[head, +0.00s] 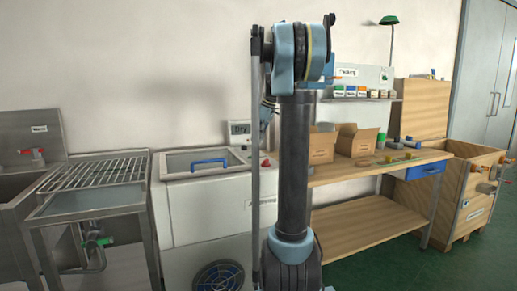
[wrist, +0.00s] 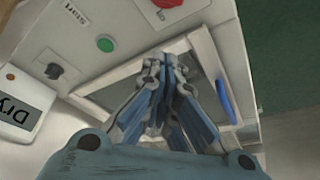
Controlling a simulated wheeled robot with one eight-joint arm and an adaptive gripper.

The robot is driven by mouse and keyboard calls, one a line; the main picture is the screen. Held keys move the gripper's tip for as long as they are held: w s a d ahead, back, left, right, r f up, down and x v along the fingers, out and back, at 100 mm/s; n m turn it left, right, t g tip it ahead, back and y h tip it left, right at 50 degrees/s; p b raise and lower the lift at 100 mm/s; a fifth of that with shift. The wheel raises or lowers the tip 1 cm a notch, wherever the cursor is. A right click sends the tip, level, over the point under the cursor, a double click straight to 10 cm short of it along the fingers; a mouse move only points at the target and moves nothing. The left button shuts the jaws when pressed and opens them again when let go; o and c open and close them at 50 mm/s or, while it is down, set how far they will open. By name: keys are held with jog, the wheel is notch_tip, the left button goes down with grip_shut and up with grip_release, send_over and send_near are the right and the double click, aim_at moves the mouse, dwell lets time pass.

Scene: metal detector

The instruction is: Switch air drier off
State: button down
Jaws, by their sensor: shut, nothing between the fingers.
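The air drier is a white box-shaped machine (head: 205,205) with a glazed lid and a blue handle (head: 210,163), left of my arm in the head view. A small display panel (head: 239,128) stands at its back right corner, and a red knob or button (head: 265,163) sits at its right end. In the wrist view the control strip shows a red control (wrist: 166,3), a green button (wrist: 105,45) and a black knob (wrist: 54,70). The display (wrist: 20,110) begins with "Dry". My gripper (wrist: 170,68) is shut and empty, over the lid, apart from the buttons in the picture.
A metal sink (head: 25,165) and a wire rack table (head: 95,175) stand at the left. A wooden workbench (head: 350,175) with cardboard boxes (head: 357,139) is at the right. A wooden crate (head: 470,205) stands beyond it. Green floor (head: 400,262) is clear at the right front.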

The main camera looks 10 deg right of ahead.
aim_at(266, 162)
jog(key=x, duration=0.8)
jog(key=shift+a+f, duration=0.1)
jog(key=shift+f, duration=0.25)
jog(key=shift+s+d+f, duration=0.1)
jog(key=shift+s+d, duration=0.3)
jog(key=shift+d, duration=0.15)
jog(key=shift+s+d+f, duration=0.1)
jog(key=shift+s+d, duration=0.25)
jog(key=shift+d, duration=0.25)
jog(key=shift+s+d, duration=0.3)
jog(key=shift+d, duration=0.2)
jog(key=shift+a, duration=0.2)
